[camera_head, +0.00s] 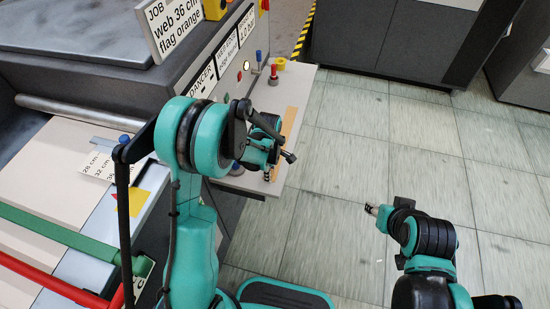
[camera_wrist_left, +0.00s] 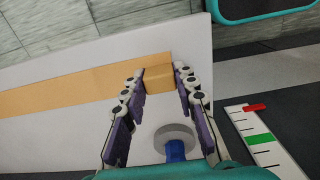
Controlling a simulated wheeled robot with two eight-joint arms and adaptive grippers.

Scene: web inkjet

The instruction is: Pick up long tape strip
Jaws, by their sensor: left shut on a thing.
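The long tape strip (camera_head: 291,120) is tan and lies along the white side shelf (camera_head: 299,80) in the head view. In the left wrist view the strip (camera_wrist_left: 65,94) runs from the left edge to my left gripper (camera_wrist_left: 160,72). The left fingers are on either side of the strip's near end, shut on it. In the head view the left gripper (camera_head: 268,174) is low over the shelf's near end, partly hidden by my arm. My right gripper (camera_head: 372,209) is out over the floor at right, away from the strip; its finger opening is too small to judge.
A blue-handled piece with a grey disc (camera_wrist_left: 176,133) stands beside the strip. A red knob (camera_head: 273,73) and a yellow ring (camera_head: 280,63) are at the shelf's far end. The printer panel (camera_head: 215,65) borders the shelf at left. The tiled floor (camera_head: 345,150) at right is clear.

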